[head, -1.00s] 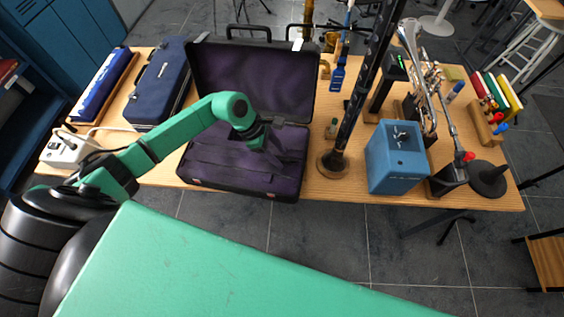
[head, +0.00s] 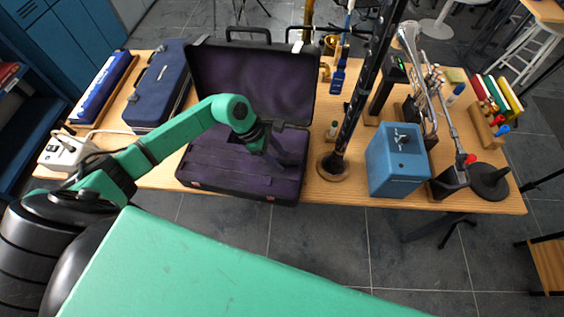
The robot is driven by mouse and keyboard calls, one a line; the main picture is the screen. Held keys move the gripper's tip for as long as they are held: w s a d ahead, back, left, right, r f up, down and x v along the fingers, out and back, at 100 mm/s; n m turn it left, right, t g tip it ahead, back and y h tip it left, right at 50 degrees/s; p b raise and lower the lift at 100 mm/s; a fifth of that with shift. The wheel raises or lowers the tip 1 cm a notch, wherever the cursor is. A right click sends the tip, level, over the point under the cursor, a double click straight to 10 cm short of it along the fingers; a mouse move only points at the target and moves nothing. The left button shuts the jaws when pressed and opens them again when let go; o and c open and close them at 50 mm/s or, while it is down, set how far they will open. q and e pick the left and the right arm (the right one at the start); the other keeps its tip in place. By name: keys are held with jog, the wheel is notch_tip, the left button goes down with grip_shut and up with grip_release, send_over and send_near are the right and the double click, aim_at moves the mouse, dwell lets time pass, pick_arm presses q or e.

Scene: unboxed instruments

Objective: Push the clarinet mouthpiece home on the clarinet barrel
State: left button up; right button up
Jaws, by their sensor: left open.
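A tall black clarinet (head: 362,95) stands upright on a round wooden base (head: 333,167) right of the open case. Its upper end runs to the top edge of the picture, so I cannot make out the barrel or the mouthpiece. My left gripper (head: 282,156) reaches over the purple-lined lower half of the open case (head: 225,172). Its dark fingers are open, point down and right, and are hard to tell from the dark lining. I see nothing held between them. My right gripper is out of view.
A blue box (head: 397,160) and a black stand with silver tubing (head: 449,180) are to the right. A small bottle (head: 332,130) stands near the clarinet's base. A closed blue case (head: 160,85) and a white power strip (head: 66,152) are on the left. The raised lid (head: 255,80) stands behind my gripper.

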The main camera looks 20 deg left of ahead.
aim_at(278, 160)
pick_arm(q)
grip_shut()
jog(key=shift+r, duration=0.65)
dwell(0.4)
jog(key=shift+p, duration=0.3)
jog(key=shift+r+p, duration=1.15)
jog(key=shift+r, duration=1.1)
